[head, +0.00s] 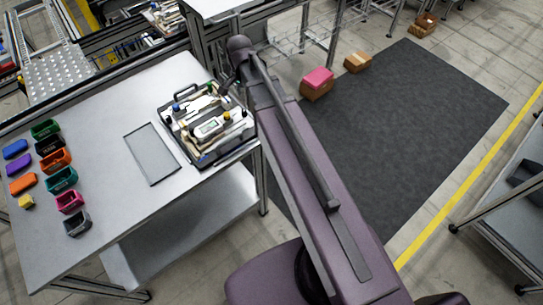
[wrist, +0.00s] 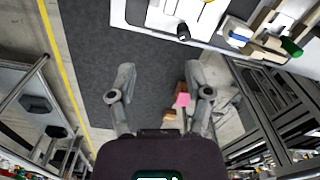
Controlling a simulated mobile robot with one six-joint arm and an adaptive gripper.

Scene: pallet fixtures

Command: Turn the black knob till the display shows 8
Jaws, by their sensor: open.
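The fixture (head: 205,153) sits at the right end of the grey table. A white unit with a small display (head: 208,128) lies on it; the number is too small to read. In the wrist view a round black knob (wrist: 183,32) shows at the lower edge of a white body at the top. I cannot pick the knob out surely in the head view. My gripper (wrist: 160,72) is open and empty, its two fingers spread apart. The knob is beyond the fingertips in the picture, apart from them. In the head view my arm's end is beside the fixture's upper right.
A flat grey panel (head: 152,153) lies left of the fixture. Several coloured bins (head: 62,180) stand at the table's left. Metal frames stand behind the table.

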